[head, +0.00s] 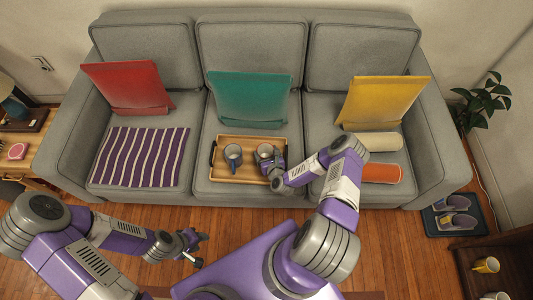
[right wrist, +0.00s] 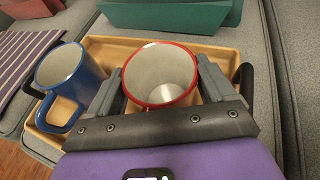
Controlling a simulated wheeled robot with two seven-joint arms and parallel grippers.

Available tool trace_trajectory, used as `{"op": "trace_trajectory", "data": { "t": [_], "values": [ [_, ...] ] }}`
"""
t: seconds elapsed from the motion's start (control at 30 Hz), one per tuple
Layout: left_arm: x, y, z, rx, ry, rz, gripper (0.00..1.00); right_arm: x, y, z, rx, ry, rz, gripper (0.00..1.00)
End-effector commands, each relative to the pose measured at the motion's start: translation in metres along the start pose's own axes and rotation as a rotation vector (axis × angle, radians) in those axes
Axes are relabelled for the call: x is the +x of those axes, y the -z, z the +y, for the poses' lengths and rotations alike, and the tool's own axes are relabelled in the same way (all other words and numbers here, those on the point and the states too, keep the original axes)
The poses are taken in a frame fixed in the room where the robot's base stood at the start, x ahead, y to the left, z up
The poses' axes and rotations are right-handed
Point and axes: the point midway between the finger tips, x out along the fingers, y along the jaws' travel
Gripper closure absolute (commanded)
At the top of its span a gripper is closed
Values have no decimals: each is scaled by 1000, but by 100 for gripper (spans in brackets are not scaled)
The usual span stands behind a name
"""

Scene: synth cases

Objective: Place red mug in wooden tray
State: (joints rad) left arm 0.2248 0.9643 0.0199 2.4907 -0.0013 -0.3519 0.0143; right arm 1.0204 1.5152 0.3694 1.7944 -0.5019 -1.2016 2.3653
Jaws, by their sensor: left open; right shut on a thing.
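The wooden tray (head: 237,178) lies on the middle seat of the grey sofa. The mug with a red rim (right wrist: 160,72) is between the fingers of my right gripper (right wrist: 164,88), which is shut on it. In the head view the red mug (head: 264,150) is over the right half of the tray, partly hidden by my right gripper (head: 270,163). I cannot tell whether its base touches the tray. The mug is upright and looks empty. My left gripper (head: 194,246) is open and empty, low in front of the sofa.
A blue mug (head: 233,155) stands in the tray's left half, beside the red mug; it also shows in the right wrist view (right wrist: 68,75). A teal cushion (head: 249,98) is behind the tray. A striped cloth (head: 139,157) lies left, an orange roll (head: 381,174) right.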

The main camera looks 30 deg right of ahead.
Motion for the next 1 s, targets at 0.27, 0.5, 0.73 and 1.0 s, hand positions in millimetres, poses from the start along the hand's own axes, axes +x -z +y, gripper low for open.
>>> {"op": "trace_trajectory", "data": {
  "t": [0.27, 0.5, 0.73, 1.0],
  "values": [
    [2, 0, -1, 0, 0, 0, 57, 1, 2, 0, 0, 0, 1, 0],
    [-3, 0, 1, 0, 0, 0, 57, -1, -2, 0, -1, 0, 1, 0],
    [-15, -1, 6, 0, 0, 0, 57, -43, -2, -1, 3, 1, 7, 0],
    [-26, -1, 10, 0, 0, 0, 57, -98, -2, 0, 3, 1, 4, 0]
  ]
}}
